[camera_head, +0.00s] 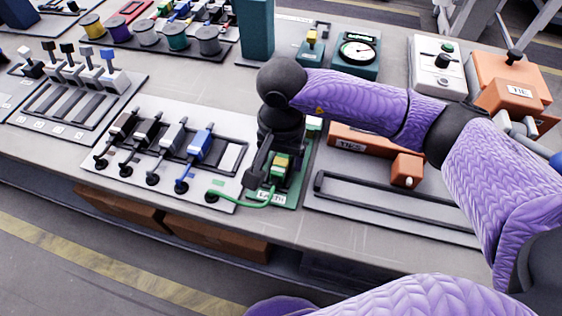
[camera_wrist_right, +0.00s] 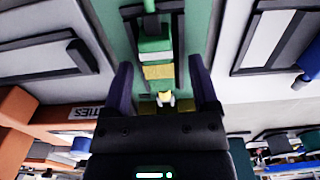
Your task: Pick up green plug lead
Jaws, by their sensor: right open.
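The green plug (camera_head: 280,163) with a yellow band sits in a dark frame on a green board marked "EARTH" (camera_head: 290,200). Its green lead (camera_head: 250,206) curves left to a white board. My right gripper (camera_head: 272,165) points down over the plug. In the right wrist view the two fingers of the right gripper (camera_wrist_right: 160,72) stand apart, with the green and yellow plug (camera_wrist_right: 155,50) seen between them. I cannot tell whether the fingers touch it. My wrist hides part of the plug and board. My left gripper is not in view.
The white board (camera_head: 110,165) on the left holds black, grey and blue plugs with leads. A brown "TIES" box (camera_head: 360,143) and a long slotted tray (camera_head: 400,202) lie to the right. Spools (camera_head: 146,32), a green post (camera_head: 255,30) and a gauge (camera_head: 357,50) stand behind.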

